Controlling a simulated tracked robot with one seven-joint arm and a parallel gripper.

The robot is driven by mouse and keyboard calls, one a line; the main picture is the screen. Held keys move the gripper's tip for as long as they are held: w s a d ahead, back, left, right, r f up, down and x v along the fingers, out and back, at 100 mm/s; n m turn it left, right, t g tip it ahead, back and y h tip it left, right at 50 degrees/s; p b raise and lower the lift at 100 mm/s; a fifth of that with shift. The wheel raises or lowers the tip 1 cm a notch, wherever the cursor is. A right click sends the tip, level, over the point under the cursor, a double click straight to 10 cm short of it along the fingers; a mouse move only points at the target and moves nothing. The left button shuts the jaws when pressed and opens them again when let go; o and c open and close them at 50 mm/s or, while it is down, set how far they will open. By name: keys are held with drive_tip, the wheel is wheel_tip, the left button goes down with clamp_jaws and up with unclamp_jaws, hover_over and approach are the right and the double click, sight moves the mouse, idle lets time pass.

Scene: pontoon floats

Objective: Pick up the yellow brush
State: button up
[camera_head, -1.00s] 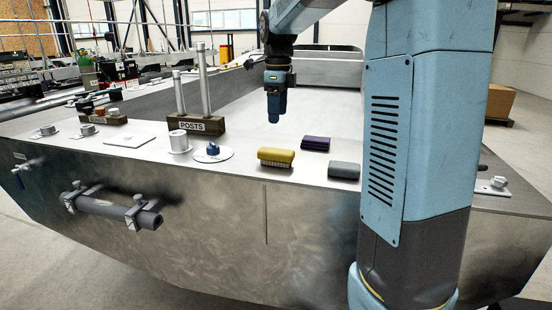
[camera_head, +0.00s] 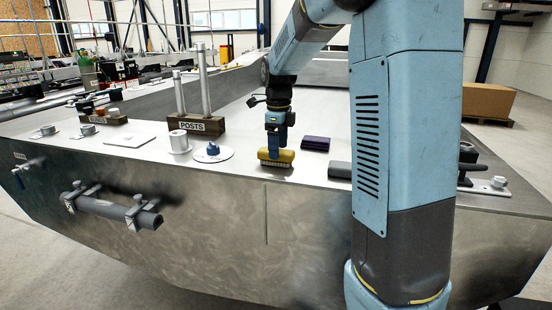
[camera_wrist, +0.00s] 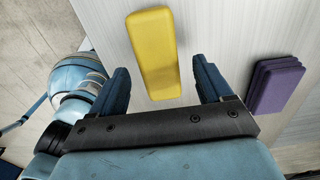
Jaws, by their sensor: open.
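The yellow brush (camera_head: 276,160) lies on the metal deck (camera_head: 232,165) near its front edge, bristles down. In the wrist view the yellow brush (camera_wrist: 155,52) shows its smooth yellow back, between the lines of the two fingers and a little ahead of them. My gripper (camera_head: 275,148) is right above the brush and points down. In the wrist view my gripper (camera_wrist: 164,84) is open, one blue finger on each side. I cannot tell whether the fingertips touch the brush.
A purple folded cloth (camera_head: 316,143) lies right of the brush, also in the wrist view (camera_wrist: 276,85). A grey block (camera_head: 340,170) is partly hidden by my arm. A blue-knobbed disc (camera_head: 213,153) and a block marked POSTS (camera_head: 198,126) stand to the left.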

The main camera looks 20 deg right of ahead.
drive_tip(key=shift+s+f, duration=0.1)
drive_tip(key=shift+f, duration=1.55)
drive_tip(key=shift+c, duration=0.4)
drive_tip(key=c, duration=1)
drive_tip(key=shift+r, duration=0.15)
drive_tip(key=shift+r, duration=0.3)
wheel_tip(320, 180, up, 2)
drive_tip(key=shift+r, duration=0.25)
drive_tip(key=s+r, duration=0.9)
drive_tip(key=s, duration=0.5)
drive_tip(key=shift+r, duration=0.35)
